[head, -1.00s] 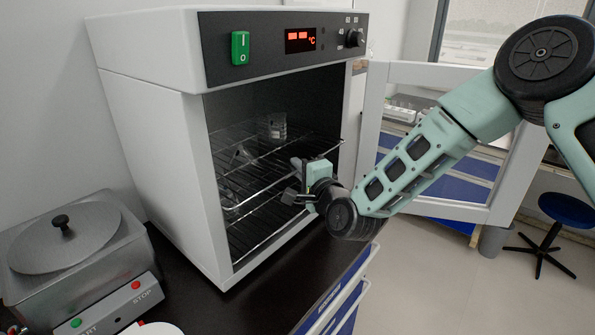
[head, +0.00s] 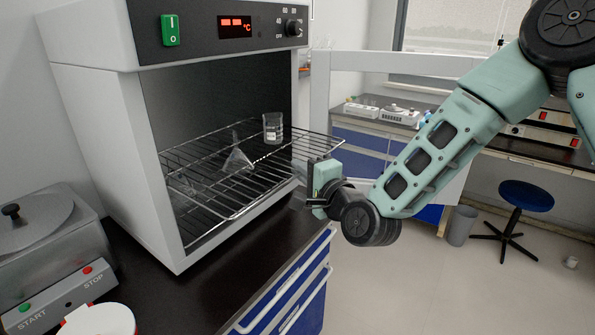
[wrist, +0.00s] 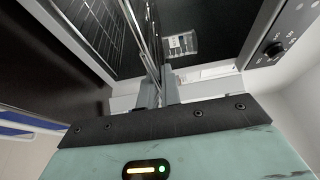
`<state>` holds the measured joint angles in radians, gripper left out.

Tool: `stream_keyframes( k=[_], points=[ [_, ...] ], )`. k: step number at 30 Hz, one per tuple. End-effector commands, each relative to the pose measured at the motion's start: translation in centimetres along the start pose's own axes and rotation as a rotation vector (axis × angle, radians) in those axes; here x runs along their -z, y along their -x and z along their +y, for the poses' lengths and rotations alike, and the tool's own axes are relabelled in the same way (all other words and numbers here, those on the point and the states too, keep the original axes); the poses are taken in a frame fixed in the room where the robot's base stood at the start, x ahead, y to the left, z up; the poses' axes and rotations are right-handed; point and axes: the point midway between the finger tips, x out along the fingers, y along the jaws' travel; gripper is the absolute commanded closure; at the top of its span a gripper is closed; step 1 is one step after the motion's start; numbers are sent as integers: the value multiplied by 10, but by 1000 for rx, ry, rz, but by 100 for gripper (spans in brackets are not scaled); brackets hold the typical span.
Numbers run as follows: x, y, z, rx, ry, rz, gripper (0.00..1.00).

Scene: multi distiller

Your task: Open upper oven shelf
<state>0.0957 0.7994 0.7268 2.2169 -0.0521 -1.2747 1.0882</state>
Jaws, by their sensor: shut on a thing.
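The upper oven shelf (head: 275,188) is a wire rack that sticks out through the open front of the white oven (head: 105,150). A clear flask (head: 238,160) and a glass beaker (head: 273,128) stand on it. My gripper (head: 306,180) is at the shelf's front rail, towards its right end, and is shut on it. In the wrist view, the fingers (wrist: 158,90) close around the shelf's wires, and the beaker (wrist: 181,45) shows beyond them. The exact contact is partly hidden by the gripper body.
A lower rack (head: 205,232) lies beneath. The oven door (head: 320,95) stands open on the right, behind my arm. A lidded metal bath (head: 40,240) is on the dark bench at left. A blue stool (head: 525,195) stands on open floor at right.

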Motion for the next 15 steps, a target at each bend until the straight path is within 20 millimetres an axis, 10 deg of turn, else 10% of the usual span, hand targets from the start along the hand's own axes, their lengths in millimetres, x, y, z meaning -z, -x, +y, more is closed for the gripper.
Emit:
stream_keyframes(
  k=[8,11,15],
  points=[
    [0,0,1,-3,0,0,100],
    [0,0,1,-2,-1,1,75],
    [0,0,1,-2,-1,0,73]
  ],
)
